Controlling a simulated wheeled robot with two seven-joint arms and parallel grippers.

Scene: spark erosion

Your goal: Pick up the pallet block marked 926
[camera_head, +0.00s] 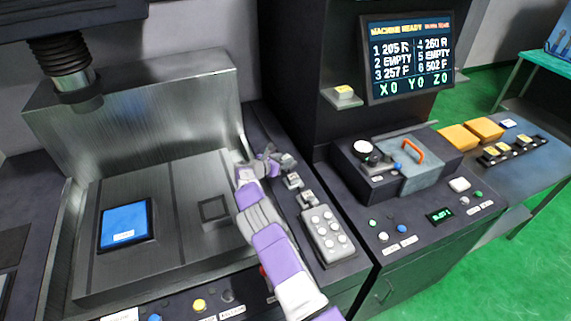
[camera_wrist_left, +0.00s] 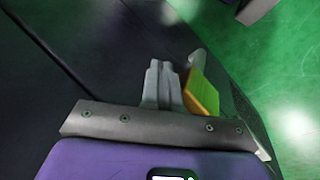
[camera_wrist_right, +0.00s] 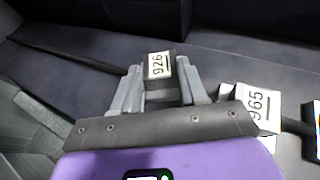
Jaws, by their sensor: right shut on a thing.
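The pallet block marked 926 (camera_wrist_right: 158,66) is a small dark block with a white label, seen in the right wrist view between the fingertips of my right gripper (camera_wrist_right: 160,90). That gripper is shut on it, low over or on the dark shelf; I cannot tell whether the block touches the shelf. In the head view my right gripper (camera_head: 271,160) is at the shelf beside the machine tank, and the number cannot be read there.
A block marked 965 (camera_wrist_right: 257,104) stands close on the right of my right gripper. In the head view, a grey button pad (camera_head: 327,235) lies on the near shelf. The tank (camera_head: 150,255) is to the left and a screen (camera_head: 408,58) stands behind.

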